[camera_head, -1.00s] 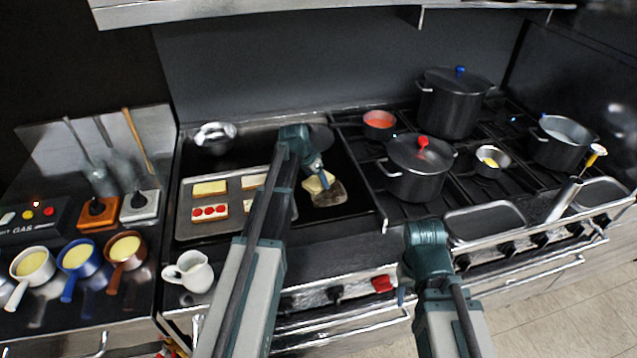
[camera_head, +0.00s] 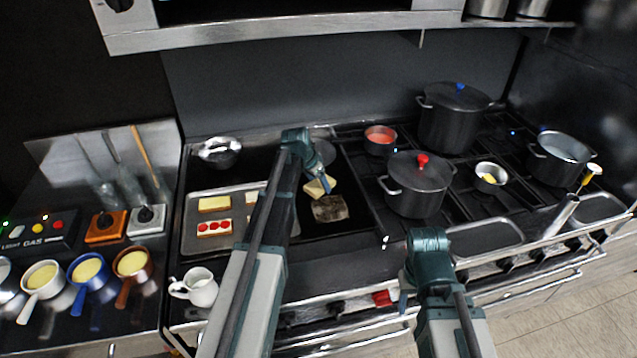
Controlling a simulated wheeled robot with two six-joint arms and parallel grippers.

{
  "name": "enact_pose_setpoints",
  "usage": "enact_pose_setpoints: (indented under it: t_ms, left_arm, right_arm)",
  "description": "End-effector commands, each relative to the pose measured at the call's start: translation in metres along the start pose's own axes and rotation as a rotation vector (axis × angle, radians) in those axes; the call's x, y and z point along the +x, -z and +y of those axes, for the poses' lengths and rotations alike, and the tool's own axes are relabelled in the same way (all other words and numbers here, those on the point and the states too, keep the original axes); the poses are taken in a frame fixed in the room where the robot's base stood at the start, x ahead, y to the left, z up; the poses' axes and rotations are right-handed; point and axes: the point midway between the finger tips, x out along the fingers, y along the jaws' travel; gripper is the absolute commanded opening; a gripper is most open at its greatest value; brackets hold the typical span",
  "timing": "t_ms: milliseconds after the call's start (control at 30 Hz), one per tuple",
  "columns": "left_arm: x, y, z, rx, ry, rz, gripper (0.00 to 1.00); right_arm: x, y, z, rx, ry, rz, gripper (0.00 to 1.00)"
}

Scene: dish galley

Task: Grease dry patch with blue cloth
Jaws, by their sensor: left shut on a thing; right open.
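My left gripper (camera_head: 324,187) is over the dark griddle (camera_head: 349,178), shut on a pale yellow, flat piece (camera_head: 315,189) that may be a cloth. No blue cloth can be made out; the gripper hides part of the piece. A grey-brown, mottled patch (camera_head: 331,208) lies on the griddle just in front of the piece, mostly uncovered. Whether the piece touches the griddle cannot be told. My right gripper (camera_head: 403,302) is open and empty in front of the range's front edge.
A tray (camera_head: 190,240) with topped slices lies left of my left arm. A steel bowl (camera_head: 220,152) sits behind it, a white jug (camera_head: 198,288) in front. A red-knobbed pot (camera_head: 415,190) and other pans stand on the burners to the right.

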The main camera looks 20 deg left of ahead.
Motion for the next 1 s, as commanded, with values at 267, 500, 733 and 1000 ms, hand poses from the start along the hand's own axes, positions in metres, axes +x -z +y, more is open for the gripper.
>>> enact_pose_setpoints:
  t_ms: [267, 500, 733, 1000]
  left_arm:
    - [-0.017, 0.007, 0.0, 0.0, -0.001, 0.0, 0.29]
    - [-0.016, 0.006, 0.0, 0.0, -0.001, 0.0, 0.29]
    - [-0.031, 0.013, 0.0, 0.0, -0.001, 0.0, 0.29]
    - [-0.045, 0.018, 0.0, 0.0, -0.001, 0.0, 0.29]
  right_arm:
    - [-0.018, -0.001, 0.002, 0.0, 0.0, 0.0, 0.5]
    - [-0.018, -0.001, 0.002, 0.0, 0.0, 0.0, 0.5]
    - [-0.033, -0.002, 0.003, 0.0, 0.0, 0.0, 0.5]
    - [-0.048, -0.003, 0.005, 0.0, 0.0, 0.0, 0.5]
